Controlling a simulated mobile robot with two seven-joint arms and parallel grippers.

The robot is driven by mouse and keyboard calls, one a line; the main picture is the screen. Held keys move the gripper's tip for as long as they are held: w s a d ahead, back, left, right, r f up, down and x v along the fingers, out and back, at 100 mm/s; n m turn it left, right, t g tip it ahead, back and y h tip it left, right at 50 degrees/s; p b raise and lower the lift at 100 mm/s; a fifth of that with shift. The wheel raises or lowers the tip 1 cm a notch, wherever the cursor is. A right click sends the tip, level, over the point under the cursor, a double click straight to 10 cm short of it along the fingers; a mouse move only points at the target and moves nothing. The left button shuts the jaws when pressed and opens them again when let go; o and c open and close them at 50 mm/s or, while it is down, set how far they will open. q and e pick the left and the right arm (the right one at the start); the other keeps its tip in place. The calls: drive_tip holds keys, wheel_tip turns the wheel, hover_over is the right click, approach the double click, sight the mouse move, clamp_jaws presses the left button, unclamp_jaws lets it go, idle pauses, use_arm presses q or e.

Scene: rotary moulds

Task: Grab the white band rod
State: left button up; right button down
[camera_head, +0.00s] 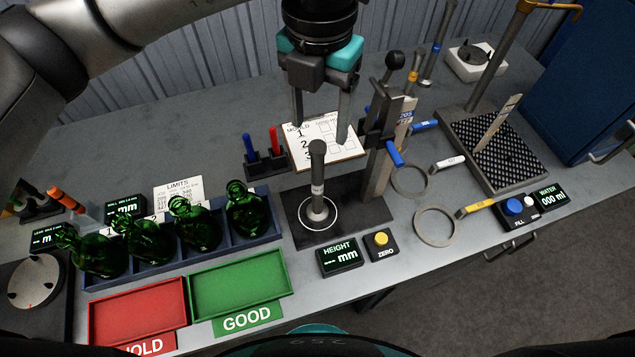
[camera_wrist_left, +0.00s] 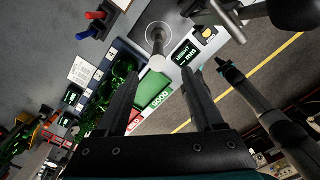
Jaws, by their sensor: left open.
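The white band rod (camera_head: 317,178) stands upright on the dark plate of the height gauge, inside a white circle. It has a grey shaft with a pale band around its middle. My left gripper (camera_head: 320,131) is open and empty, pointing down above and around the rod's top as the head view shows it. In the left wrist view the rod (camera_wrist_left: 158,45) appears between the fingertips (camera_wrist_left: 159,73), with its light top end towards me. I see no contact. A pale arm with a dark end, likely my right one, shows at the right of the wrist view; its jaws are unclear.
The gauge's column (camera_head: 380,150) stands close right of the rod. The height display (camera_head: 339,256) and zero button box (camera_head: 382,245) are in front. Green bottles stand in a blue rack (camera_head: 265,228) at left, behind red (camera_head: 137,310) and green (camera_head: 240,282) trays. Rings lie at right.

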sight(318, 159)
use_arm(q)
wheel_tip(318, 159, down, 5)
drive_tip(key=shift+w+r, duration=0.1)
drive_tip(key=shift+r, duration=0.05)
drive_tip(key=shift+a+f+p, duration=0.1)
drive_tip(key=shift+f+p, duration=0.75)
drive_tip(key=shift+f, duration=1.8)
clamp_jaws()
drive_tip(key=shift+w+r, duration=0.1)
